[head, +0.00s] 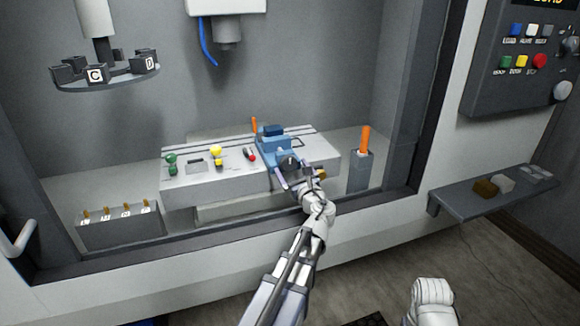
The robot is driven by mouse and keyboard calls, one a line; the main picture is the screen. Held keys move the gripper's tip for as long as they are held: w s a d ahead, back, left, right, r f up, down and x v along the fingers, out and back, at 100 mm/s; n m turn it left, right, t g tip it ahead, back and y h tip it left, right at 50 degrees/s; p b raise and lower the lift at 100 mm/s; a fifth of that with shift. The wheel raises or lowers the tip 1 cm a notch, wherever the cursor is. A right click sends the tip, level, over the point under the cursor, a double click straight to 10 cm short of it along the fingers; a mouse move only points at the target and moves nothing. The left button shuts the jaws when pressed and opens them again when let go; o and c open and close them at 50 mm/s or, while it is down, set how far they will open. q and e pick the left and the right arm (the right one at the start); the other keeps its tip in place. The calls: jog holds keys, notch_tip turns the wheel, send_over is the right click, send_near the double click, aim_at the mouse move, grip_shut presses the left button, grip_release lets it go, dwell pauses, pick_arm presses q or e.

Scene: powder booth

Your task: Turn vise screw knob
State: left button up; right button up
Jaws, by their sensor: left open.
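The blue vise (274,146) sits on the light grey table block (220,184) inside the booth. My left gripper (291,170) is at the front end of the vise, with its open jaws around or close to the place of the screw knob. The knob itself is mostly hidden by the gripper, and I cannot tell whether the jaws touch it. A white part of my right arm shows at the bottom right, but its gripper is out of view.
On the block left of the vise are a green piece (171,163), a yellow piece (216,155) and a red-tipped piece (251,156). An orange-handled tool (364,139) stands in a grey holder to the right. The booth sill (240,240) runs in front. A shelf (470,202) is outside right.

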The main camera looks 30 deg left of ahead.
pick_arm(q)
jog(key=shift+x, duration=1.15)
jog(key=shift+c, duration=0.4)
jog(key=shift+d, duration=0.1)
jog(key=c, duration=1.3)
